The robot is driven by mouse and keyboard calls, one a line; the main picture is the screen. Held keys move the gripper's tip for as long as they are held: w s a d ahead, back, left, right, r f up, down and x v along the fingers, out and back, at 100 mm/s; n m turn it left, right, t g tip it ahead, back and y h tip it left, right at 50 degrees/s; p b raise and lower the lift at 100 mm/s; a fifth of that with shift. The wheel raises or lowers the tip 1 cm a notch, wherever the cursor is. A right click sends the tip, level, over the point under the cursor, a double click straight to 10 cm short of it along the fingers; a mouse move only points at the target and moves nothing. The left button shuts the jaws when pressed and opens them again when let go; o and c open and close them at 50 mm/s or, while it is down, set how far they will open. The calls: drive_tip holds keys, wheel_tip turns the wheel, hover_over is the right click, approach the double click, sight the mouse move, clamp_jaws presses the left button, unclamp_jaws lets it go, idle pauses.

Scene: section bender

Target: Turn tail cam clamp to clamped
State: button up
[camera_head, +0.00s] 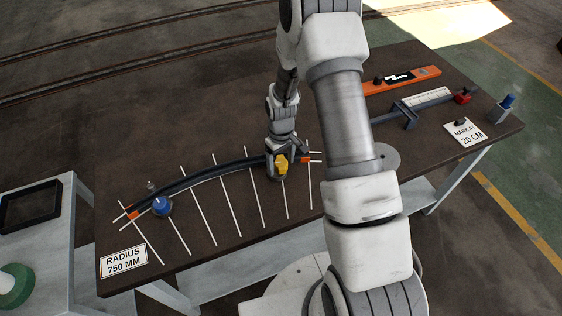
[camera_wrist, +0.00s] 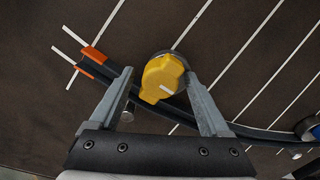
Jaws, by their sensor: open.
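A yellow cam clamp knob (camera_head: 282,165) with a short white mark sits beside the curved dark bar (camera_head: 215,173) near its right end. In the wrist view the yellow knob (camera_wrist: 163,80) lies between the two fingers of my gripper (camera_wrist: 158,73), one on each side. The jaws are apart, and I cannot tell if either finger touches the knob. My gripper (camera_head: 281,148) points down over the table in the head view. A second, blue clamp knob (camera_head: 161,206) stands by the bar's left end, and its edge shows at the right of the wrist view (camera_wrist: 309,128).
The brown table (camera_head: 420,165) carries white radial lines under the bar. A "RADIUS 750 MM" card (camera_head: 124,262) lies front left.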

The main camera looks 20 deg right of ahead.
clamp_jaws()
idle(0.4)
drive_tip(key=m+b, duration=0.2)
drive_tip(key=m, duration=0.1)
drive_tip(key=shift+f, duration=0.15)
drive_tip(key=m+b, duration=0.2)
drive_tip(key=m, duration=0.3)
drive_tip(key=shift+b, duration=0.4)
drive_tip(key=m, duration=0.5)
drive_tip(key=shift+b, duration=0.3)
drive_tip(key=m, duration=0.4)
drive_tip(key=shift+r+m, duration=0.2)
drive_tip(key=shift+m, duration=0.2)
